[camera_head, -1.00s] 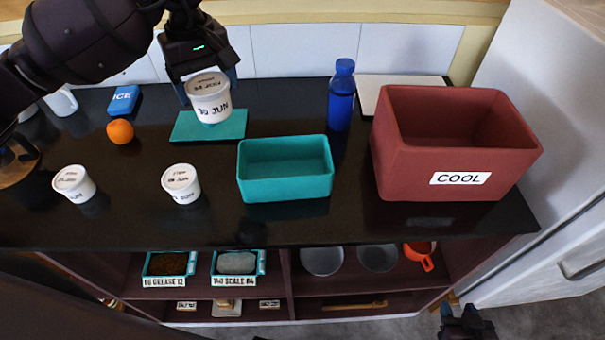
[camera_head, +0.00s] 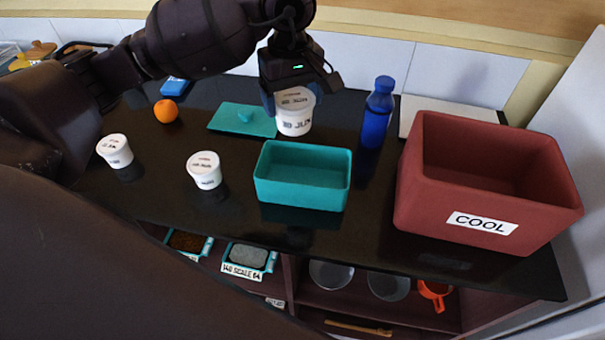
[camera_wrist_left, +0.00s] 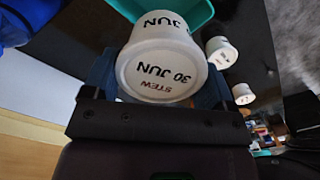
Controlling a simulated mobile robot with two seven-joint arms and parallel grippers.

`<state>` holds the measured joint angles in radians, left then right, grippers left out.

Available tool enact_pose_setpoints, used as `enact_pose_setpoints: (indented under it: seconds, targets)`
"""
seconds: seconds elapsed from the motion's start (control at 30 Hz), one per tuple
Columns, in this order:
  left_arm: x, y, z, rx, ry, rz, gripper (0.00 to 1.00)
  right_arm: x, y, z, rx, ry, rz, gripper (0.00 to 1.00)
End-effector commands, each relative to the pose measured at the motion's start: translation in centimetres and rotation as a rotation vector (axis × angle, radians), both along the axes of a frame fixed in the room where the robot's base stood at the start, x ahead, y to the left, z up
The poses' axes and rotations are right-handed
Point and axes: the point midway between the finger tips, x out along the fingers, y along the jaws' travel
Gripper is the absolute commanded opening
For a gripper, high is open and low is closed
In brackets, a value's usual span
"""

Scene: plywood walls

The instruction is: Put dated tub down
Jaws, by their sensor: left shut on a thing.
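The dated tub (camera_head: 294,121) is white and marked 30 JUN; it also shows in the left wrist view (camera_wrist_left: 160,66), where its lid reads STEW 30 JUN. My left gripper (camera_head: 295,93) is shut on it from behind and above, with a finger on each side. The tub is upright at the right end of a flat teal plate (camera_head: 226,119), behind the open teal bin (camera_head: 302,194). I cannot tell whether its base touches the counter. Two similar white tubs, one left (camera_head: 115,152) and one nearer the middle (camera_head: 205,171), stand on the counter. My right gripper is out of view.
A blue bottle (camera_head: 377,113) stands right of the held tub. A big red COOL box (camera_head: 480,215) fills the right end of the black counter. An orange (camera_head: 166,111) and a blue ICE block (camera_head: 174,86) lie left. Bare counter shows between tubs and plate.

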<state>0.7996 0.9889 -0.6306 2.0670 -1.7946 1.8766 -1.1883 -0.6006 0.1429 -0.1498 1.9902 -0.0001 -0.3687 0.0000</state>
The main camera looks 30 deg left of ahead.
Motion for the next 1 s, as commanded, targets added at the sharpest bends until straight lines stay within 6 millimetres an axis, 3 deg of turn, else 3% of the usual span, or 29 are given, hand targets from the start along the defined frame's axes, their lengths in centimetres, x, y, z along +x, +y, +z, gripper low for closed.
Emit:
enact_pose_setpoints:
  seconds: [0.5,1.0]
  targets:
    - [-0.1,0.0,-11.2,-0.002,0.005,0.0,0.44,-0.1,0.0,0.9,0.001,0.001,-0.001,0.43]
    - [-0.1,0.0,-15.9,0.0,0.004,-0.001,0.44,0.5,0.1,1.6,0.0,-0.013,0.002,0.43]
